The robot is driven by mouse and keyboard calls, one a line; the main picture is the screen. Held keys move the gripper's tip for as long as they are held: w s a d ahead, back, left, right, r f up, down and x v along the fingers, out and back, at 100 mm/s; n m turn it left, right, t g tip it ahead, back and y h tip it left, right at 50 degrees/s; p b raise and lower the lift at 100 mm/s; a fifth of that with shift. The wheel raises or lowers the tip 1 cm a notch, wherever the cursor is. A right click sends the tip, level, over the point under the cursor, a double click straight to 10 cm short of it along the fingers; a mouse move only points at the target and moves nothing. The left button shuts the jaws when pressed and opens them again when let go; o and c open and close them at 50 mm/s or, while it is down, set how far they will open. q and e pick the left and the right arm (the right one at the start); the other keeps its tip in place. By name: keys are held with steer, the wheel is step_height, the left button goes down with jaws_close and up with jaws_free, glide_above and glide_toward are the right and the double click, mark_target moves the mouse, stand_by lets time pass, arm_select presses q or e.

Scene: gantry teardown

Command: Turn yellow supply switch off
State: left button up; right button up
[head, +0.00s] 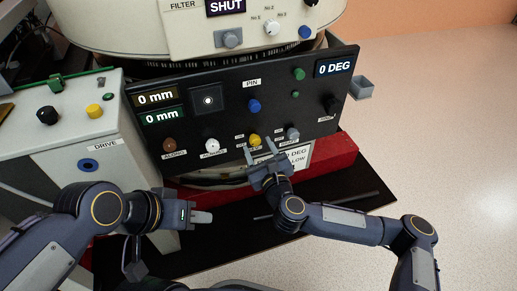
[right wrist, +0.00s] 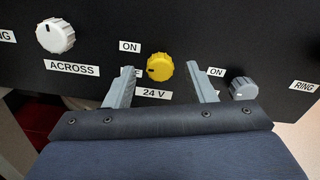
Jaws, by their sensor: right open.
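The yellow switch knob (head: 255,140) is on the lower part of the black panel, above a "24 V" label. In the right wrist view the yellow knob (right wrist: 160,67) has an "ON" label at its upper left and a partly hidden label below that. A dark mark shows on the knob's left side; its exact setting is hard to tell. My right gripper (head: 260,150) is open just below the knob. In the right wrist view its fingers (right wrist: 162,73) stand apart, left and right of the knob. My left gripper (head: 199,217) is away from the panel, seen side-on.
A grey knob (right wrist: 243,88) sits close right of my right finger, and the white "ACROSS" knob (right wrist: 56,36) further left. The panel (head: 225,128) also holds a blue knob (head: 254,105). A grey DRIVE box (head: 55,145) stands left, with another yellow knob (head: 95,111).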

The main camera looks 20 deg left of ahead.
steer(key=shift+w+a, duration=0.35)
steer(key=shift+w, duration=0.1)
steer(key=c, duration=1)
